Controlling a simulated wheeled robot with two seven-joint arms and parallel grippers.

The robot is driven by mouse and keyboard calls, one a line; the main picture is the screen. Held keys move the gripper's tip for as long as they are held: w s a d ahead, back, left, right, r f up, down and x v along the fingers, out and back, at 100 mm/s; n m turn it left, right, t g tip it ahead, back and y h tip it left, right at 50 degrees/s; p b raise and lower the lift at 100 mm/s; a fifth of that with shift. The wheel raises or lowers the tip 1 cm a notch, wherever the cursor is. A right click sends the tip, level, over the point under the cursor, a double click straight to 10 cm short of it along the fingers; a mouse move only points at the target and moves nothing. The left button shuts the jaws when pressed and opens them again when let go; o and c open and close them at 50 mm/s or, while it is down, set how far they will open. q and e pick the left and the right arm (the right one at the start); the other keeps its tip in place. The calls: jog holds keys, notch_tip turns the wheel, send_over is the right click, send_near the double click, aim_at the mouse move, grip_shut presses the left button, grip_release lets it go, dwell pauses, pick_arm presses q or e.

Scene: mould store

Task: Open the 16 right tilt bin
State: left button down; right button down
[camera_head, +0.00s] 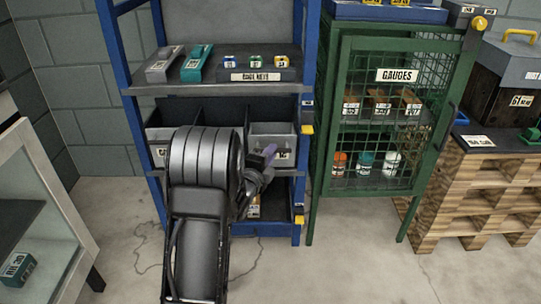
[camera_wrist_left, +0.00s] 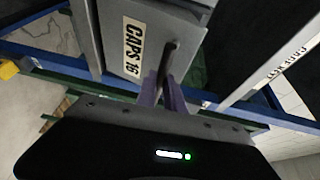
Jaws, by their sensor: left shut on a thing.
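The grey tilt bin (camera_head: 272,130) marked 16 is the right one on the middle shelf of the blue rack. Its front (camera_wrist_left: 118,45) fills the upper middle of the left wrist view, with a label reading CAPS 16 and a dark handle (camera_wrist_left: 170,58). My left gripper (camera_head: 265,157) is at the lower front of this bin. In the left wrist view my left gripper's purple fingers (camera_wrist_left: 163,92) are shut on the handle. My left arm hides the middle of that shelf. How far the bin is tilted is hard to tell. My right gripper is not in view.
The blue rack's upper shelf (camera_head: 150,89) holds several small items. A green mesh cabinet (camera_head: 345,140) labelled GAUGES stands close on the right, a wooden pallet stack (camera_head: 465,190) beyond it. A light framed cabinet (camera_head: 55,190) is at left. Floor (camera_head: 320,275) in front is clear.

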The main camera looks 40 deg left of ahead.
pick_arm(q)
jog(key=s+d+f+b, duration=0.2)
jog(key=s+f+b, duration=0.1)
jog(key=f, duration=0.1)
jog(key=shift+s+d+f+b, duration=0.15)
jog(key=shift+f+b, duration=0.2)
dwell(0.3)
dwell(0.4)
jog(key=c, duration=1.9)
grip_release()
jog(key=shift+o, duration=0.7)
jog(key=shift+f, duration=0.1)
jog(key=o, duration=0.3)
jog(key=shift+r, duration=0.2)
